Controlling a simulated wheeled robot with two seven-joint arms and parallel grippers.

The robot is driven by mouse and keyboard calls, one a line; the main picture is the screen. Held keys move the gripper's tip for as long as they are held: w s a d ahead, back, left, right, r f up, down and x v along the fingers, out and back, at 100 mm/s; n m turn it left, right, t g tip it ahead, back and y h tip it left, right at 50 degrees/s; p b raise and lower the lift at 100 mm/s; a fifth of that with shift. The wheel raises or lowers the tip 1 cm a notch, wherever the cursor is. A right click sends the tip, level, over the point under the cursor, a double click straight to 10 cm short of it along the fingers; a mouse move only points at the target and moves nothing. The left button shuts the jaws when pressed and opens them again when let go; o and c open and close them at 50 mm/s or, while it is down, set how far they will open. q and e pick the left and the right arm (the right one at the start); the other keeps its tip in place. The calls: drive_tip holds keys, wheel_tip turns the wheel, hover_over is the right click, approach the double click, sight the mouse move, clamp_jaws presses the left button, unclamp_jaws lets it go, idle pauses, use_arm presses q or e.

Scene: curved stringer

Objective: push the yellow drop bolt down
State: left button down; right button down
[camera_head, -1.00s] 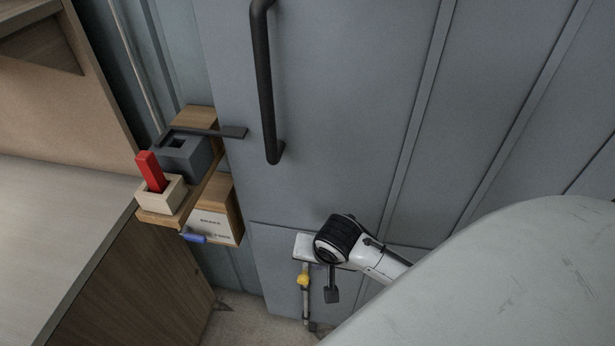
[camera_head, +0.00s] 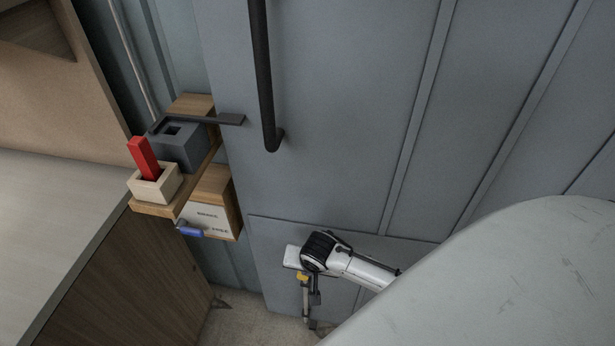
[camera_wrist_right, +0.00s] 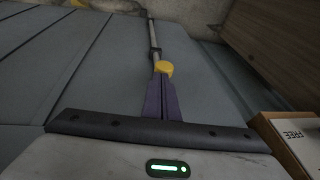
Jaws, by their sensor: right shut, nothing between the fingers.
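The yellow drop bolt shows as a yellow knob (camera_head: 302,278) on a grey vertical rod low on the grey door (camera_head: 330,180). My right arm comes in from the right, and its white and black wrist is just above the knob. In the right wrist view the knob (camera_wrist_right: 164,68) sits at the tips of my right gripper (camera_wrist_right: 161,80), whose purple fingers are shut and empty. I cannot tell whether the tips touch the knob. The rod runs on beyond it towards the floor. My left gripper is not in view.
A black handle (camera_head: 264,90) stands out from the door. A wooden shelf at left holds a grey block (camera_head: 180,148) and a cream box (camera_head: 154,184) with a red bar (camera_head: 144,158). Below is a BRAKE/FREE box (camera_head: 215,215) with a blue lever (camera_head: 191,232).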

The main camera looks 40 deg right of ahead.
sight(307, 277)
drive_tip(key=shift+f, duration=0.1)
